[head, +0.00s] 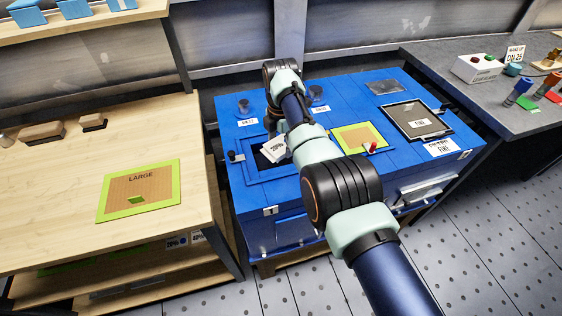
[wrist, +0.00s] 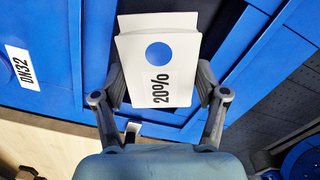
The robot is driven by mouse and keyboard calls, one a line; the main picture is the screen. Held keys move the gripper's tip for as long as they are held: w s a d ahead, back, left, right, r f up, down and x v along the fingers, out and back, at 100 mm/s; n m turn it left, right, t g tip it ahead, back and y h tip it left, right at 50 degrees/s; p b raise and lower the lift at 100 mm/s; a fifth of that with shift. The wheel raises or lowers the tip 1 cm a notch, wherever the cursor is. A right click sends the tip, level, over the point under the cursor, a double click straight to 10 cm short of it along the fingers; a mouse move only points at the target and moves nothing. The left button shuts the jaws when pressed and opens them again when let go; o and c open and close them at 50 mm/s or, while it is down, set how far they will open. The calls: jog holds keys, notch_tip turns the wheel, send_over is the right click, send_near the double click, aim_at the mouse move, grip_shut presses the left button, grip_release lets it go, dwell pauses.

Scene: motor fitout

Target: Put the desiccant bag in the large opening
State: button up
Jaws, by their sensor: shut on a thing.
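The desiccant bag (wrist: 158,62) is white with a blue dot and "20%" on it. My gripper (wrist: 160,92) is shut on it, one finger at each side. In the head view the bag (head: 273,150) shows beside my arm, over the large opening (head: 258,160) in the left of the blue cabinet top. In the wrist view, the dark opening (wrist: 95,45) shows around the bag. I cannot tell how far the bag is above or inside it. My fingers are mostly hidden by my arm in the head view.
A green-edged "LARGE" panel (head: 140,188) lies on the wooden bench (head: 60,215) at left. A grey bench (head: 450,65) with small parts stands at right.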

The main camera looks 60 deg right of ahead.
aim_at(281, 154)
jog(key=shift+f+b, duration=1.3)
jog(key=shift+f, duration=1.35)
jog(key=shift+d, duration=0.1)
jog(key=shift+f, duration=0.2)
jog(key=o, duration=1)
jog(key=shift+r, duration=0.1)
notch_tip(281, 154, up, 12)
jog(key=p, duration=0.6)
jog(key=shift+r, duration=0.15)
